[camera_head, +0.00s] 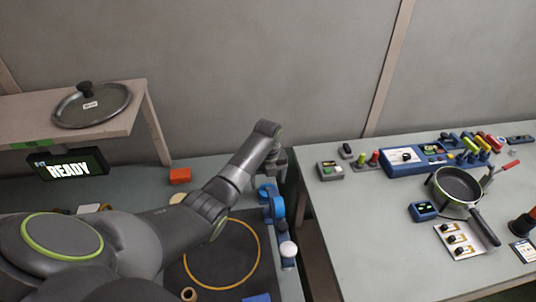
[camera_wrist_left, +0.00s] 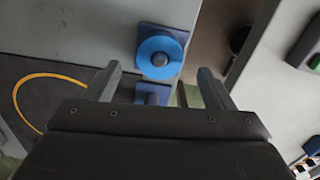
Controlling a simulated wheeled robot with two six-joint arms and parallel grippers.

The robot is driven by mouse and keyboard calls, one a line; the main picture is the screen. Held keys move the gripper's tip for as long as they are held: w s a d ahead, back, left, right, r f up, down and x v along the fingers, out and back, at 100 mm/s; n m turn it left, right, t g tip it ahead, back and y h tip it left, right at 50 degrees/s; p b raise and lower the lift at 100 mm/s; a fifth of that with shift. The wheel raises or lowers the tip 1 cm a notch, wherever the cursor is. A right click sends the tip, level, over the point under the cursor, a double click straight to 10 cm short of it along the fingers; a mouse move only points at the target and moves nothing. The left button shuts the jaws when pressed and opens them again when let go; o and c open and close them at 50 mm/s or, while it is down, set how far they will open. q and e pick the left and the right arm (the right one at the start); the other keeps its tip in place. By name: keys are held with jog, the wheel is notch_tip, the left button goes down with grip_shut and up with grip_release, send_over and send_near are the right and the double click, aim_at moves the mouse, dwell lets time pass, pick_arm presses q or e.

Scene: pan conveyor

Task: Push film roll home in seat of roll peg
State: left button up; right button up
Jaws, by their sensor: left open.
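In the head view the blue roll (camera_head: 266,190) shows at the table's right side, partly hidden by my arm. My left gripper (camera_head: 276,168) is above and close to it. In the left wrist view the gripper (camera_wrist_left: 160,85) is open and empty, with the roll beyond and between its fingertips. My right gripper is not in view.
A dark mat with a yellow ring (camera_head: 259,250) lies left of the roll. A white knob (camera_head: 288,249) on a blue base stands nearer. A gap separates this table from the right table (camera_head: 370,220), which holds a pan (camera_head: 458,186). An orange block (camera_head: 180,176) stands behind.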

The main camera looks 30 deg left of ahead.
pick_arm(q)
notch_tip(320, 180, up, 13)
jog(key=shift+f+p, duration=0.15)
jog(key=shift+p, duration=0.2)
dwell(0.3)
